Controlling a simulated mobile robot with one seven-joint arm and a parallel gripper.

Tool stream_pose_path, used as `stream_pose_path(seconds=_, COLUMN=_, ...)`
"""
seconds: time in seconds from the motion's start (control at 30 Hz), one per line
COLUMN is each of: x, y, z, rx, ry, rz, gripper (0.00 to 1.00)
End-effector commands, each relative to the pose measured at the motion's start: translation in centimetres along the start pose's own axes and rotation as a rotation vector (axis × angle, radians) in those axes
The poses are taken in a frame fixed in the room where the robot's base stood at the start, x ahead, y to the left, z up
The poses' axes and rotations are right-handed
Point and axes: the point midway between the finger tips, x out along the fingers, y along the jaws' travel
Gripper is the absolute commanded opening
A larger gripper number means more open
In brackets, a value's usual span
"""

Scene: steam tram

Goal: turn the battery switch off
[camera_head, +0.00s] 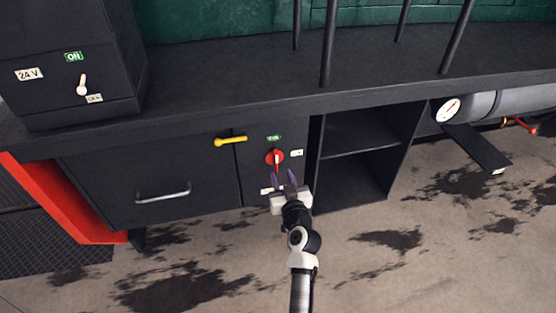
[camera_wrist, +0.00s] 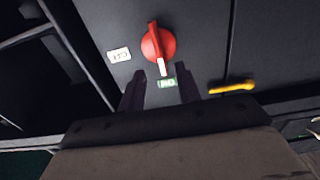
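The red rotary switch (camera_head: 275,157) is on the dark cabinet front below the counter. In the wrist view the same red knob (camera_wrist: 158,42) has a white-tipped pointer aimed at the green ON label (camera_wrist: 167,83). A white OFF label (camera_wrist: 119,55) sits to one side of the knob; in the head view it is on the right (camera_head: 296,153). My gripper (camera_head: 283,177) is in front of the cabinet, just below the knob in the head view. Its two fingers (camera_wrist: 160,72) are apart with nothing between them. Whether they touch the knob is unclear.
A yellow handle (camera_head: 230,141) is left of the switch, above a drawer handle (camera_head: 163,193). Open shelves (camera_head: 356,170) are to the right. A 24 V box (camera_head: 55,72) with a toggle lever (camera_head: 82,86) stands on the counter. Upright bars rise from the counter.

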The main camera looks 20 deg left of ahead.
Motion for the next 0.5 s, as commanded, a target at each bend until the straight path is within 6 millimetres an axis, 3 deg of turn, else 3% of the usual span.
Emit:
stream_pose_path(seconds=0.2, x=4.2, y=-0.1, z=-0.3, rx=-0.001, ry=0.001, rz=-0.001, gripper=0.34)
stream_pose_path(seconds=0.5, x=6.5, y=0.0, z=-0.1, rx=0.000, ry=0.001, rz=0.000, gripper=0.34)
